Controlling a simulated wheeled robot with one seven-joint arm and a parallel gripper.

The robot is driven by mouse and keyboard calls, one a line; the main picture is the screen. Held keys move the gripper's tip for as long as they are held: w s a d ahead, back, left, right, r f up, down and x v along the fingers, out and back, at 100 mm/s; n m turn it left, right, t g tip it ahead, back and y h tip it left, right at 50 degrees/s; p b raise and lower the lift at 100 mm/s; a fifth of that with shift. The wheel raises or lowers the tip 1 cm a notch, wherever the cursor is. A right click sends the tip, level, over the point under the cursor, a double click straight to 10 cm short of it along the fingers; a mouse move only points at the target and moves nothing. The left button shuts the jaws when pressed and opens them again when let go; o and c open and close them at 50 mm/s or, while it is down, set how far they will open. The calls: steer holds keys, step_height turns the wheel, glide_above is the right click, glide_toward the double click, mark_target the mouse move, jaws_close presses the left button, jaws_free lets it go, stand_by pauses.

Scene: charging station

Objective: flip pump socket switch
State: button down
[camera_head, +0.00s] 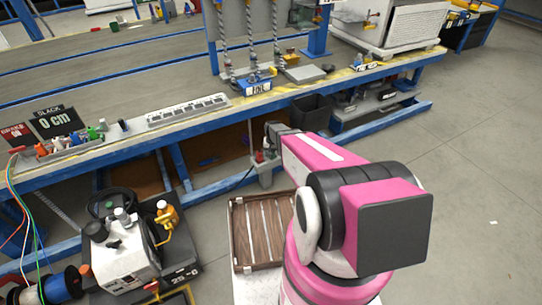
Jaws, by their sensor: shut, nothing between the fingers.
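My pink arm reaches forward from the lower right. My grey gripper (271,131) is at its far end, by the front edge of the bench, and looks shut with nothing seen in it. A small grey socket post (265,177) stands just below it, with a small red part (259,156) near its top, probably the switch. The gripper is above and very close to this part; I cannot tell whether they touch. The switch position is too small to read. A white and black pump (122,254) stands at the lower left, and a dark cable runs toward the socket.
The blue-framed bench (110,158) crosses the view, with a white power strip (188,110) on its edge. A slatted wooden crate (262,232) lies below the arm. A dark bin (311,113) is right of the gripper. Open floor (470,170) lies to the right.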

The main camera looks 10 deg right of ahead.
steer(key=shift+f, duration=0.2)
steer(key=shift+r, duration=3.55)
steer(key=s+r+n, duration=0.2)
steer(key=s+r, duration=1.9)
steer(key=shift+s, duration=0.15)
